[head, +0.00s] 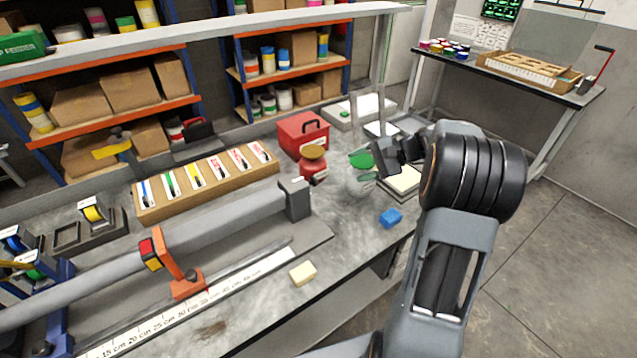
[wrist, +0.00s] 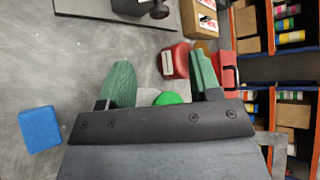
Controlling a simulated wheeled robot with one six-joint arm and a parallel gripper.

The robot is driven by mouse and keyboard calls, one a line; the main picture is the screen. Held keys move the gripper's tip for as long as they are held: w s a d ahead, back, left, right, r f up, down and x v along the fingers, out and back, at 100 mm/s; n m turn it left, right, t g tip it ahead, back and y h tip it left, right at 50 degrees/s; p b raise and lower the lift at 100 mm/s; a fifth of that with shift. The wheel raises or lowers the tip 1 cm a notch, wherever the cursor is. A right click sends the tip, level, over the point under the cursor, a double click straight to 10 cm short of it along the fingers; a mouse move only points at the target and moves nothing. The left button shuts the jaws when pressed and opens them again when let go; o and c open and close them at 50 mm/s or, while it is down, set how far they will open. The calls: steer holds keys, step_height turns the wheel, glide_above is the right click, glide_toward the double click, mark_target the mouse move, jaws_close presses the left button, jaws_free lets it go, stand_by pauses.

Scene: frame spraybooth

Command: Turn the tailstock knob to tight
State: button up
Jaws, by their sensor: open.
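A grey upright block (head: 294,201) stands at the near right end of the long grey bar and looks like the tailstock. A small pale and dark part shows at its top. In the wrist view, a dark round knob (wrist: 158,11) sits at the top edge, partly cut off, beside the dark base plate (wrist: 88,14). Its setting cannot be read. My gripper (head: 368,167) is over the right part of the bench, to the right of the block and apart from it. In the wrist view, its green fingers (wrist: 160,64) are spread with nothing gripped.
A green round thing (wrist: 168,98) shows beyond the fingers. A blue block (head: 390,218) and a cream block (head: 302,273) lie on the bench. An orange clamp (head: 187,285) sits along the bar.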

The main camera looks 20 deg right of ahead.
mark_target(316, 180)
steer(key=p+x, duration=0.1)
steer(key=x, duration=1.1)
steer(key=shift+a+f, duration=0.1)
steer(key=shift+a, duration=0.1)
steer(key=c, duration=0.9)
